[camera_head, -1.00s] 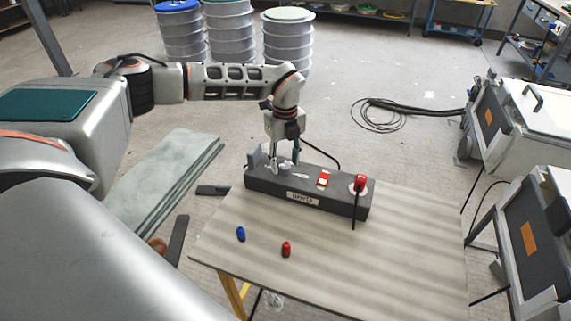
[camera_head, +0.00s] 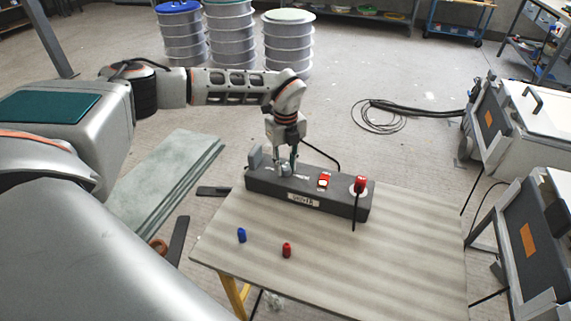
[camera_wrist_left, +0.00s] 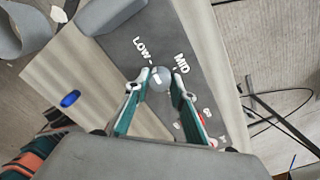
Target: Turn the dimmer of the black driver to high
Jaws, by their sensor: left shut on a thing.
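The black driver (camera_head: 263,186) is a long dark box at the far left of the table, with a white label on its front. Its dimmer is a round grey knob (camera_wrist_left: 160,79) with a small white mark, beside the printed words LOW and MID in the left wrist view. I cannot tell exactly which setting the mark points at, and a HIGH label is not readable. My left gripper (camera_head: 285,170) points down over the driver. Its fingers (camera_wrist_left: 160,88) are shut on the knob, one at each side. My right gripper is not in view.
A red switch (camera_head: 324,180) and a red plug (camera_head: 361,184) with a black cable sit on the driver's right part. A blue cap (camera_head: 241,235) and a red cap (camera_head: 286,250) stand on the table (camera_head: 400,250). The table's right side is clear.

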